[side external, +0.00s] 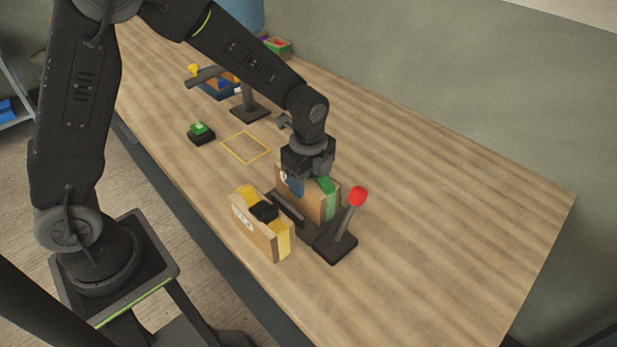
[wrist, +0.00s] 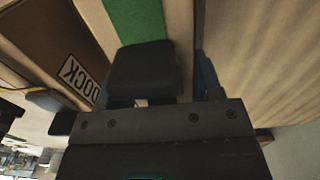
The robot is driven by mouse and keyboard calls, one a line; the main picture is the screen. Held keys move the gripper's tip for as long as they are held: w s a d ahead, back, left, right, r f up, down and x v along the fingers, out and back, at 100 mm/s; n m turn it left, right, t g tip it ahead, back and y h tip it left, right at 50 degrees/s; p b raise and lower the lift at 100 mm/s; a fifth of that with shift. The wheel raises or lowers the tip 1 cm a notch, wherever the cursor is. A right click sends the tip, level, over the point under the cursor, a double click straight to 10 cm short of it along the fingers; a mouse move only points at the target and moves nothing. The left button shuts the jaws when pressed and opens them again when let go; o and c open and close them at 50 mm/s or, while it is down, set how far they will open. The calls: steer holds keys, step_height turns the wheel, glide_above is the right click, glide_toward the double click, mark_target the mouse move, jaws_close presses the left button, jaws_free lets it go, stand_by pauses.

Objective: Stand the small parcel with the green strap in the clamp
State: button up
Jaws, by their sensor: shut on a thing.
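The small parcel with the green strap (side external: 324,200) is a brown carton standing about upright, directly behind the dark bar of the clamp (side external: 336,243). The clamp has a black base and a lever with a red knob (side external: 357,196). My gripper (side external: 308,176) is above the parcel and shut on its upper part. In the wrist view, the green strap (wrist: 136,20) and a DOCK label (wrist: 84,78) show beside a dark finger (wrist: 143,72). The parcel's lower edge is partly hidden by the clamp, so I cannot tell whether it rests on it.
A parcel with a yellow strap (side external: 258,228) and a black piece on top stands just in front of the clamp. A yellow outlined square (side external: 246,147), a green button on a black box (side external: 201,132) and a dark stand (side external: 249,108) lie farther left. The table's right side is clear.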

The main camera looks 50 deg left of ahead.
steer(key=shift+f, duration=0.15)
steer(key=o, duration=1.1)
steer(key=shift+c, duration=0.2)
step_height(320, 180, up, 12)
steer(key=s+a+r+n+t, duration=0.2)
steer(key=s+a+r+n, duration=0.1)
steer(key=s+n, duration=0.6)
steer(key=s+a+r+n+t, duration=0.2)
steer(key=s+r+n+t, duration=0.1)
steer(key=s+n, duration=0.6)
steer(key=shift+s+a+r+t, duration=0.3)
steer(key=shift+a+r, duration=0.1)
steer(key=shift+r, duration=0.15)
